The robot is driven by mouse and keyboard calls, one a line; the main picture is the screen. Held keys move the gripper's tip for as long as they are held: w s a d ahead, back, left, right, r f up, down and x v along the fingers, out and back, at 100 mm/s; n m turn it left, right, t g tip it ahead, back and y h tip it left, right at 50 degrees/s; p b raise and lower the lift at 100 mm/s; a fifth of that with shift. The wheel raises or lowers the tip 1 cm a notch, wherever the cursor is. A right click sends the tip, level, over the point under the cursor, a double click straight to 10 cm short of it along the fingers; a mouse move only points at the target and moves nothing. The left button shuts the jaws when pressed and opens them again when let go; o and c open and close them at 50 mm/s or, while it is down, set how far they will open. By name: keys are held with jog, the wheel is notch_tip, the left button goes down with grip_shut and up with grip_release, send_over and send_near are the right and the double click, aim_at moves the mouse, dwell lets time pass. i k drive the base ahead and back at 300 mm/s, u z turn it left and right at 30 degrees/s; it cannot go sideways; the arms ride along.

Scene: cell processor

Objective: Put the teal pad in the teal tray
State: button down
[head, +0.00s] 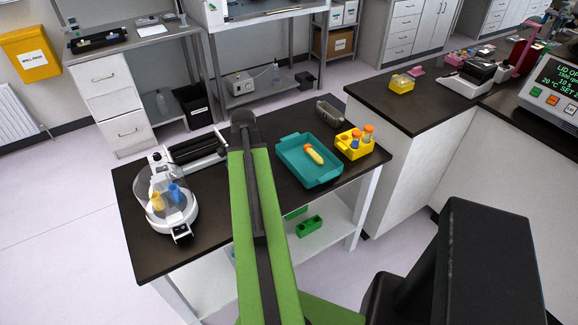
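The teal tray (286,161) lies on a dark-topped table in the middle of the head view. A yellow tube with an orange cap (314,154) lies in it. I cannot make out a teal pad; my arm hides part of the table left of the tray. My green arm (252,190) crosses the view from the bottom edge up past the tray's left side. I cannot make out my gripper or its fingers in this view.
A yellow rack (341,147) with orange-capped tubes stands right of the tray, and a grey container (330,113) behind it. A white device (190,212) with a clear cover stands at the table's left. Green bins (309,226) sit on the lower shelf. A counter (425,103) adjoins right.

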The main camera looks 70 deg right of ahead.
aim_at(301, 165)
jog(key=u, duration=0.5)
jog(key=k, duration=2.15)
jog(key=z, duration=0.5)
jog(key=i, duration=1.7)
